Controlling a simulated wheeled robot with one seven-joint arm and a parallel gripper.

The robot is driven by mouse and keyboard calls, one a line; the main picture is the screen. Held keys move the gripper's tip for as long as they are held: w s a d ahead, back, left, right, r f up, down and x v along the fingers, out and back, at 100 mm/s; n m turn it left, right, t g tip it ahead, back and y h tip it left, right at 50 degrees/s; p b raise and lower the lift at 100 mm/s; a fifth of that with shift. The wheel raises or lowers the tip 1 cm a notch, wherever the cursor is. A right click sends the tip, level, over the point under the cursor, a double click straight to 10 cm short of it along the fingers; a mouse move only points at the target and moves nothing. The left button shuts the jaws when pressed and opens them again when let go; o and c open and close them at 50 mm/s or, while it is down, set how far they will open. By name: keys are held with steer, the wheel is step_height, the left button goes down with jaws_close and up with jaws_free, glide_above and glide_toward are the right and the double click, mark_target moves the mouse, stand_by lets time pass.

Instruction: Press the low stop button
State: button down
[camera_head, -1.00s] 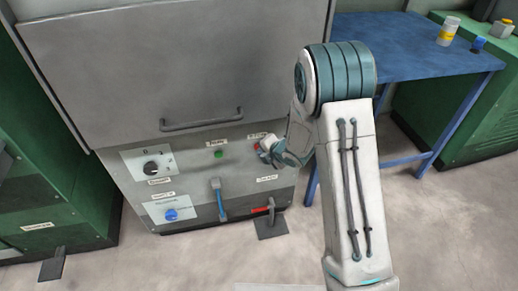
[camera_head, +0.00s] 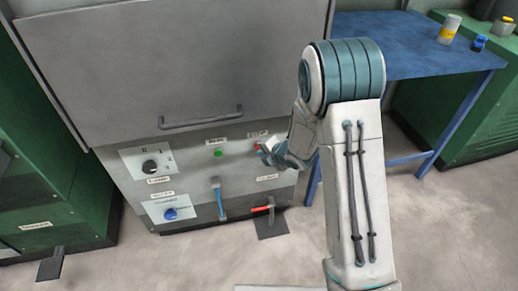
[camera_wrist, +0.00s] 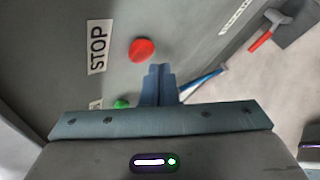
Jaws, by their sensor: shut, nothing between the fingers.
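The red stop button (camera_wrist: 142,50) is a round knob on the grey panel, beside a white label reading STOP (camera_wrist: 98,47). In the head view a bit of the red button (camera_head: 258,146) shows, partly covered by my gripper (camera_head: 267,154). In the wrist view my gripper (camera_wrist: 159,68) has its blue fingers shut together and empty. The fingertips appear just below and right of the button in that picture. They look apart from it, but the depth of the gap is hard to tell.
A green button (camera_head: 218,153) sits left of the stop button. A blue table (camera_head: 415,55) stands to the right.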

steer(key=shift+s, duration=0.15)
steer(key=shift+s+d+b, duration=0.25)
steer(key=shift+s+b, duration=0.15)
steer(key=shift+s, duration=0.35)
steer(key=shift+s+d+b, duration=0.2)
steer(key=shift+s+b, duration=0.25)
steer(key=shift+s, duration=0.35)
steer(key=shift+s+d+b, duration=0.25)
steer(key=shift+s+b, duration=0.15)
steer(key=shift+s, duration=0.35)
